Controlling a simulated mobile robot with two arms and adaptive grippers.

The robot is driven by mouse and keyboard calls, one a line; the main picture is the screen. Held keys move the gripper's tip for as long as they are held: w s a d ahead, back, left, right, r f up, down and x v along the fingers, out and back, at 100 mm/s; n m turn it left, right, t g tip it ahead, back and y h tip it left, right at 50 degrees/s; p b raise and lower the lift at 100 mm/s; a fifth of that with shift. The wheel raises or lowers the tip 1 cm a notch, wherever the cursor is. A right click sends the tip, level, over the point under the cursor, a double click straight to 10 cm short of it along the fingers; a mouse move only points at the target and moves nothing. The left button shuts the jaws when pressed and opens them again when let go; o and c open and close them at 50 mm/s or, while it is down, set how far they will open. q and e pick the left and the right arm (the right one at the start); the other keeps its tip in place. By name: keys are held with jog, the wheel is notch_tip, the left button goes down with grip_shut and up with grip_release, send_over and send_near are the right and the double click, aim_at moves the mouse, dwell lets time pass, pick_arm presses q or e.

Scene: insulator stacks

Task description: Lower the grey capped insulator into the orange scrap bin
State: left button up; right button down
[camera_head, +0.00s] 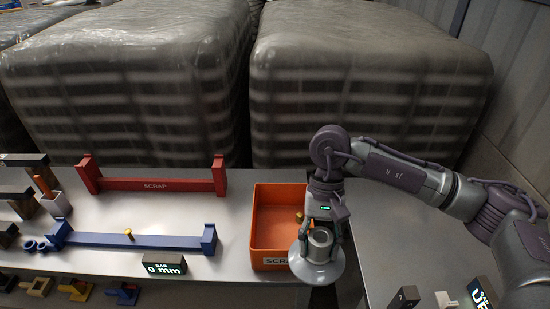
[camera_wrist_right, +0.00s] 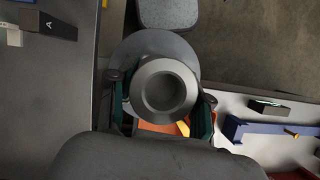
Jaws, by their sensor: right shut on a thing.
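My right gripper (camera_head: 320,222) is shut on the grey capped insulator (camera_head: 319,270), which has a wide pale disc and a round hollow cap. In the right wrist view the insulator (camera_wrist_right: 163,88) sits between the two fingers, cap facing the camera. The orange scrap bin (camera_head: 270,248) stands on the table behind and left of the insulator in the head view. The insulator covers the bin's front right corner and part of its label. An orange part of the bin (camera_wrist_right: 158,128) shows below the cap in the wrist view. My left gripper is not in view.
A red frame marked SCRAP (camera_head: 155,184) and a blue frame (camera_head: 135,240) stand left of the bin. A small brass-coloured piece (camera_head: 299,217) shows beside the right gripper. A dark display reading 0 mm (camera_head: 164,265) stands near the front edge. Wrapped pallets (camera_head: 365,80) fill the back.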

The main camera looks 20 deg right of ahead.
jog(key=w+m, duration=0.1)
jog(key=m, duration=0.1)
jog(key=w+m+t+y, duration=0.1)
jog(key=w+m, duration=0.1)
jog(key=m, duration=0.1)
jog(key=w+a+m+t+y, duration=0.1)
jog(key=m, duration=0.1)
jog(key=shift+w+m+p, duration=0.25)
jog(key=shift+m+p, duration=0.15)
jog(key=w+r+m+t+h+p, duration=0.25)
jog(key=w+m, duration=0.25)
jog(key=m, duration=0.7)
jog(key=w+a+r+m+t+h+p, duration=0.1)
jog(key=w+r+m+h+p, duration=0.3)
jog(key=m, duration=0.8)
jog(key=w+r+m+t+h, duration=0.1)
jog(key=w+m, duration=0.5)
jog(key=m, duration=0.6)
notch_tip(320, 180, down, 9)
jog(key=b, duration=0.4)
jog(key=shift+a+f, duration=0.2)
jog(key=shift+w+d+b, duration=0.1)
jog(key=shift+d+b, duration=0.2)
jog(key=shift+b, duration=0.15)
jog(key=shift+f, duration=0.15)
notch_tip(320, 180, down, 10)
jog(key=b, duration=0.8)
jog(key=shift+r, duration=0.25)
jog(key=shift+f+b, duration=0.8)
